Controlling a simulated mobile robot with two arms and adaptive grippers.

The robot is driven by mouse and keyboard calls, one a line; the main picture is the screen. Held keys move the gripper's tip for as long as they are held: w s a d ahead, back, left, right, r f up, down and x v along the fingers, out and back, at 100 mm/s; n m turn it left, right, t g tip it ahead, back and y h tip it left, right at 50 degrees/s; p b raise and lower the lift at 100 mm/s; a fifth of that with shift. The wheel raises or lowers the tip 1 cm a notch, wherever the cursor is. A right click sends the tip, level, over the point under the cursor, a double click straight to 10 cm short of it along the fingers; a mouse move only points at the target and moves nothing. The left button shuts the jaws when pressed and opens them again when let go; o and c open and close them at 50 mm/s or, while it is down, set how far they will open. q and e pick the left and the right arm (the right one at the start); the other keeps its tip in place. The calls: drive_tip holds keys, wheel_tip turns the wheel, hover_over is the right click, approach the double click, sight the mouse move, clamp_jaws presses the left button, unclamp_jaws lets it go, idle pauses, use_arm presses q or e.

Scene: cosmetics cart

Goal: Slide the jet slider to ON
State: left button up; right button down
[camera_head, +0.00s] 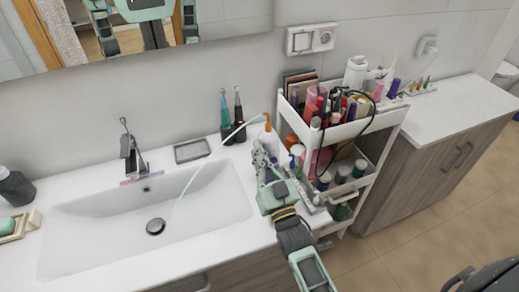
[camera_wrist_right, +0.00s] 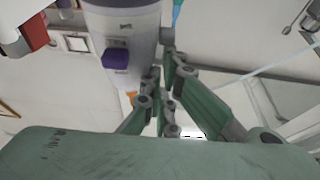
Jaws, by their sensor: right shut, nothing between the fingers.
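A white oral jet device (camera_wrist_right: 125,30) stands close in front of my right wrist camera. Its purple slider (camera_wrist_right: 116,58) sits on the face turned to the camera. Which end of its travel the slider is at, I cannot tell. In the head view the device (camera_head: 268,139) is mostly hidden behind my right gripper (camera_head: 262,153), with an orange tip (camera_head: 267,122) above it. A thin pale arc runs from this tip down into the basin. My right gripper (camera_wrist_right: 161,62) is shut and empty, its fingertips beside the device, right of the slider. Contact is unclear. My left gripper is out of view.
A white cart (camera_head: 385,119) full of cosmetics stands close right of my right arm. The sink basin (camera_head: 110,222) and faucet (camera_head: 130,152) lie to the left. Two electric toothbrushes (camera_head: 232,120) and a grey soap tray (camera_head: 192,151) stand behind.

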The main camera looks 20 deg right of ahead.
drive_tip(key=shift+f, duration=0.3)
